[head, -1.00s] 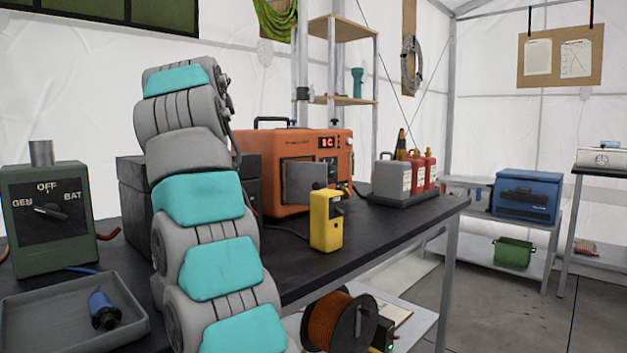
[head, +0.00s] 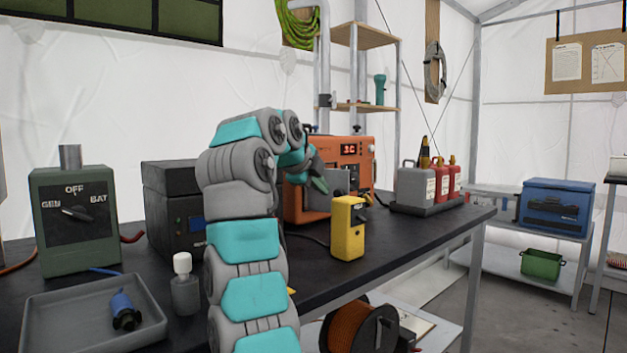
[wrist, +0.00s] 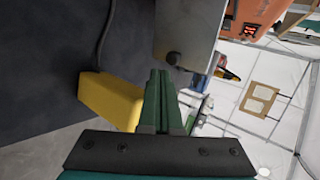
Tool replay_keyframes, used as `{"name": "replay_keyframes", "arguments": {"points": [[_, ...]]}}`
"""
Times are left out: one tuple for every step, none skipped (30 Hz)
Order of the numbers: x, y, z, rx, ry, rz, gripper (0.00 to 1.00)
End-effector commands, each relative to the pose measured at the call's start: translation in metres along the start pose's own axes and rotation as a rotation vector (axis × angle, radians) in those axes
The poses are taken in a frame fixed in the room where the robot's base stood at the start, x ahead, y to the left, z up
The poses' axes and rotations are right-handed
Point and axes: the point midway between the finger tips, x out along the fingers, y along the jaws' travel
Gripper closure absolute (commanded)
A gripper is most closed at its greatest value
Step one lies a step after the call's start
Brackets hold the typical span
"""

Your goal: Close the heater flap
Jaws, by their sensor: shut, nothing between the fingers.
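The orange heater (head: 354,150) stands on the black table with a lit red display. Its grey metal flap (head: 336,179) stands swung out from the front opening, partly hidden by my gripper. My gripper (head: 321,187) is shut and empty, just in front of the flap in the head view. In the wrist view, my gripper's green fingers (wrist: 161,78) are together and point toward the flap (wrist: 188,28). The dark knob on the flap lies just beyond the fingertips; I cannot tell whether they touch. The heater (wrist: 262,14) shows at the top right there.
A yellow box (head: 348,228) stands on the table close to my gripper; it also shows in the wrist view (wrist: 108,98). Jerrycans stand on a dark tray (head: 428,209) to the right. A green switch box (head: 75,225) and a grey tray (head: 55,322) are at left.

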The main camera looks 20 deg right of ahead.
Motion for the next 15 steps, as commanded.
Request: {"name": "replay_keyframes", "arguments": {"points": [[0.011,0.002,0.000,-0.001,0.001,0.003,1.00],[0.017,0.002,0.001,-0.002,0.000,0.002,1.00],[0.022,-0.001,0.001,-0.002,0.000,0.000,1.00],[0.024,-0.005,0.000,-0.002,0.000,-0.001,1.00],[0.027,-0.007,-0.001,-0.001,0.000,-0.001,1.00],[0.031,-0.009,-0.001,-0.001,0.000,0.001,1.00],[0.034,-0.010,0.000,-0.002,0.000,0.002,1.00],[0.037,-0.011,0.001,-0.003,-0.001,0.003,1.00],[0.040,-0.013,0.001,-0.004,0.000,0.001,1.00],[0.042,-0.015,0.001,-0.004,0.000,-0.001,1.00],[0.043,-0.016,0.001,-0.004,-0.001,-0.002,1.00],[0.045,-0.018,0.001,-0.002,-0.001,-0.002,1.00],[0.047,-0.018,0.000,-0.001,-0.001,-0.002,1.00],[0.048,-0.019,0.000,-0.001,0.000,-0.001,1.00],[0.050,-0.019,0.000,-0.001,0.000,0.000,1.00]]}}
